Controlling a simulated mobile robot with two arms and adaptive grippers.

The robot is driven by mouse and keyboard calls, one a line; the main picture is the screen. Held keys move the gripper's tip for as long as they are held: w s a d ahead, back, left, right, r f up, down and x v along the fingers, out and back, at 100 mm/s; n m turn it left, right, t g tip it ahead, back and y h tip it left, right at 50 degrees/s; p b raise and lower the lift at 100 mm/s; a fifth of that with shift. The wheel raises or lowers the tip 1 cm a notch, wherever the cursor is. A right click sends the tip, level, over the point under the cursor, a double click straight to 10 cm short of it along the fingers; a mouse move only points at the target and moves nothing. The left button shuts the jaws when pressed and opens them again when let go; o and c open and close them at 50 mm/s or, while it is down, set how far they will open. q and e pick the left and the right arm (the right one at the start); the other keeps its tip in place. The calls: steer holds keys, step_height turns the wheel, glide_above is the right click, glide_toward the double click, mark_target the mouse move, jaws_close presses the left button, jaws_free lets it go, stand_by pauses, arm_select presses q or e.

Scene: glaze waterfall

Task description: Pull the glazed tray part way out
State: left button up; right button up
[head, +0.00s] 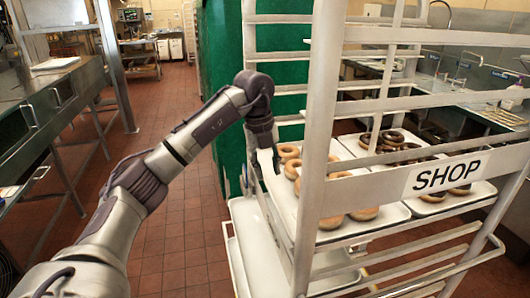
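A white tray (282,203) with several light-brown ring doughnuts (289,153) sits on an upper level of the metal rack. Beside it on the same level, farther right, is a white tray (398,213) with chocolate and plain doughnuts. My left gripper (263,172) points down at the left end of the light doughnut tray, its fingers by the tray's edge. I cannot tell whether the fingers touch or grip that edge. The rack post hides part of the tray. My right gripper is not in view.
The rack (323,120) has slanted rails and a sign (444,175) reading SHOP. Empty white trays (246,240) lie on a lower level. A green panel (222,70) stands behind. Steel counters (40,110) line the left; red tiled floor (180,235) is clear between.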

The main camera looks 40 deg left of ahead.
arm_select(q)
steer(key=f, duration=0.3)
steer(key=f+p, duration=0.1)
steer(key=f, duration=0.2)
steer(key=w+f+p, duration=0.1)
steer(key=f, duration=0.2)
steer(key=shift+d, duration=0.4)
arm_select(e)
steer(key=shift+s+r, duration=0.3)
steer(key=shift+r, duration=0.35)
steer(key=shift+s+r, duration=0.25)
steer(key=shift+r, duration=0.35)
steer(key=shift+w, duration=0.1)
arm_select(q)
jaws_close()
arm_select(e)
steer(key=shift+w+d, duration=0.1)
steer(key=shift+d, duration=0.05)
